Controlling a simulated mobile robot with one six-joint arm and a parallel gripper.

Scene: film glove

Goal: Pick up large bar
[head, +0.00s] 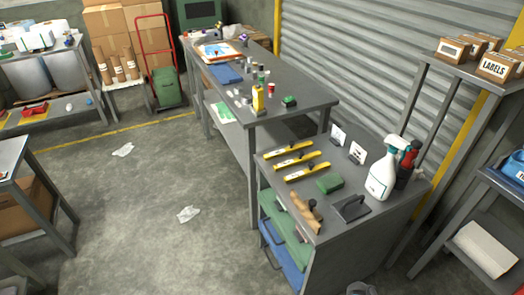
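Several objects lie on the lower grey bench at right of centre, among them three long yellow bars with dark grips, side by side and roughly parallel. They are the back bar (283,150), the middle bar (308,155) and the front bar (312,171). They look close in length, and I cannot tell which is the large one. My gripper is not in view.
The bench (345,187) also holds a green block (330,185), a spray bottle (382,175), a dark flat tool (351,208), a brown wavy piece (306,212) and two sign cards (338,134). A higher workbench (305,97) adjoins behind. Floor at left is mostly open.

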